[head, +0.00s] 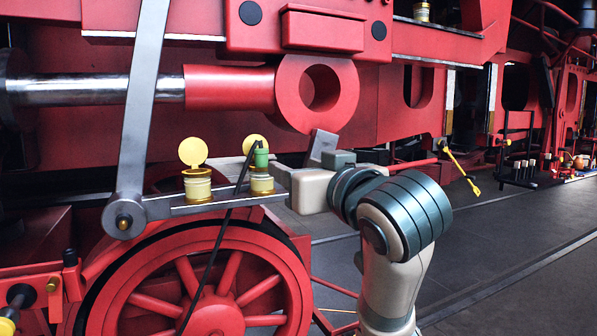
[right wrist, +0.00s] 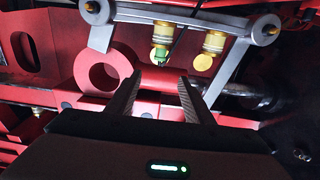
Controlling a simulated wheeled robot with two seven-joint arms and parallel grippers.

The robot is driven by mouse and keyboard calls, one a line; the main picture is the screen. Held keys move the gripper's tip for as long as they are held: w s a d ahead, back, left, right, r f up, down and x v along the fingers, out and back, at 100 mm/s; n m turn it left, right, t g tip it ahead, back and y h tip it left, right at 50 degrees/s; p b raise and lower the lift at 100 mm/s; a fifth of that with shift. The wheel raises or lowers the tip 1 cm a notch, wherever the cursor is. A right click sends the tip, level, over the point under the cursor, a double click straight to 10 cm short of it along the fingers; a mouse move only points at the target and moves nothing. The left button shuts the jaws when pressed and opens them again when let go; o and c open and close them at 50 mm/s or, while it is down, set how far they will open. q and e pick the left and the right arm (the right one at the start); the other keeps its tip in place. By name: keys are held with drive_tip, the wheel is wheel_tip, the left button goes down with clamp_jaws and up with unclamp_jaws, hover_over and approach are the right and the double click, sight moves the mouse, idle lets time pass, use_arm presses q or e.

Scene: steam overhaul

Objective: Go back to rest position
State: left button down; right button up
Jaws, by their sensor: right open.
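My right gripper (head: 302,158) is open and empty in the head view, just right of two brass oil cups on the rod. The left cup (head: 197,188) has its round yellow lid raised. The right cup (head: 261,184) also has a raised lid, and a small green piece (head: 261,158) with a thin black line sits at its top. In the right wrist view, the open fingers (right wrist: 160,80) point toward the rod, with nothing between them. The green piece (right wrist: 159,55) shows beyond the fingertips, apart from them. My left gripper is not in view.
A grey steel rod (head: 145,100) slopes down to the linkage beside the cups. A red spoked wheel (head: 215,300) is below, and a red ring-shaped part (head: 345,95) is above my gripper. Dark open floor (head: 500,240) lies to the right.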

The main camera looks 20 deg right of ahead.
drive_tip(key=w+a+f+g, duration=0.1)
drive_tip(key=w+f+g, duration=0.1)
drive_tip(key=w+f, duration=0.7)
drive_tip(key=w+a+f+g, duration=0.15)
drive_tip(key=w+f, duration=0.45)
drive_tip(key=f, duration=0.8)
wheel_tip(320, 180, down, 31)
drive_tip(key=g, duration=0.3)
drive_tip(key=s+f+g, duration=0.1)
drive_tip(key=s+f, duration=0.4)
drive_tip(key=f, duration=0.4)
drive_tip(key=s+f+n+g, duration=0.1)
drive_tip(key=s+f, duration=0.4)
drive_tip(key=f, duration=0.5)
drive_tip(key=s+f+g, duration=0.1)
drive_tip(key=s+f, duration=0.3)
drive_tip(key=f, duration=0.5)
drive_tip(key=s+f+g, duration=0.1)
drive_tip(key=s+f, duration=0.6)
drive_tip(key=s, duration=0.3)
drive_tip(key=s+a+f+g, duration=0.1)
drive_tip(key=s+f, duration=0.6)
drive_tip(key=s, duration=0.3)
drive_tip(key=s+f+n+g+y, duration=0.1)
drive_tip(key=s+f, duration=0.6)
drive_tip(key=s, duration=0.4)
drive_tip(key=shift+a, duration=0.25)
